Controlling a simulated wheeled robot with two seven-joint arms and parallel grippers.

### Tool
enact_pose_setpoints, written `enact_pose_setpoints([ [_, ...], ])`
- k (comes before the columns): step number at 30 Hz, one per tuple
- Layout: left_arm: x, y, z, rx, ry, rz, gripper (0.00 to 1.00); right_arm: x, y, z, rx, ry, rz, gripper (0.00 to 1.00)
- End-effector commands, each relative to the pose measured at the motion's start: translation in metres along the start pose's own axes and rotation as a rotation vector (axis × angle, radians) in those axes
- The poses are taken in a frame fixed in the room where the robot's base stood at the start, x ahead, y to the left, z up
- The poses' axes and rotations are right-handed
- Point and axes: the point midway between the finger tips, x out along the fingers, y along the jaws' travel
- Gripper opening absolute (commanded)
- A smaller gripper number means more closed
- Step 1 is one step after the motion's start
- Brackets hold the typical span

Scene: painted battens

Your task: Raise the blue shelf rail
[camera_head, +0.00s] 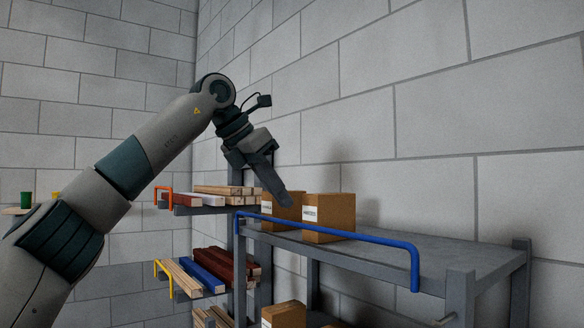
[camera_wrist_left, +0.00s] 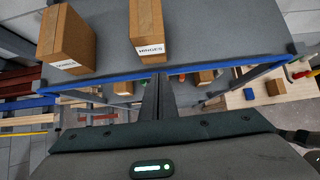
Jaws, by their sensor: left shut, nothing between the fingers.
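The blue shelf rail (camera_head: 335,233) runs along the front of the grey shelf's upper deck, with a bent-down end at the right. In the left wrist view the rail (camera_wrist_left: 215,72) crosses the picture behind my fingertips. My left gripper (camera_head: 288,202) points down to the right, above the rail's left part in the head view. Its fingers (camera_wrist_left: 158,84) are shut with nothing between them. They overlap the rail in the wrist view; I cannot tell whether they touch it. My right gripper is not in view.
Two cardboard boxes (camera_head: 328,218) (camera_head: 282,213) stand on the grey upper deck (camera_head: 440,256), close behind the rail. Battens lie on side racks with an orange rail (camera_head: 164,191) and a yellow rail (camera_head: 160,268). The deck's right part is clear. A block wall stands behind.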

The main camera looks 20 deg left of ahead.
Motion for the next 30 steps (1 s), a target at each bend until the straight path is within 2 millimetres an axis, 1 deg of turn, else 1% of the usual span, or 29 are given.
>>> enact_pose_setpoints([
  [1, -0.002, -0.001, 0.006, -0.001, -0.001, 0.0, 0.0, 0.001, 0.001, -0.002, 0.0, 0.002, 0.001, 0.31],
  [8, -0.012, -0.001, 0.029, -0.002, -0.001, 0.0, 0.0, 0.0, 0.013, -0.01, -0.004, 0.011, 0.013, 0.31],
  [11, -0.015, -0.001, 0.039, -0.002, -0.002, 0.0, 0.0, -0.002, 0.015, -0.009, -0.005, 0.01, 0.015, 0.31],
  [15, -0.019, -0.001, 0.05, -0.002, -0.001, 0.0, 0.0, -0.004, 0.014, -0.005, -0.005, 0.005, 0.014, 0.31],
  [21, -0.023, 0.0, 0.061, -0.002, -0.001, 0.0, 0.0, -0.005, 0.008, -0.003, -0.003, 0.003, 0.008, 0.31],
  [30, -0.025, 0.0, 0.067, -0.001, 0.0, 0.001, 0.0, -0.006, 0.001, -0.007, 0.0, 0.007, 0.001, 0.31],
])
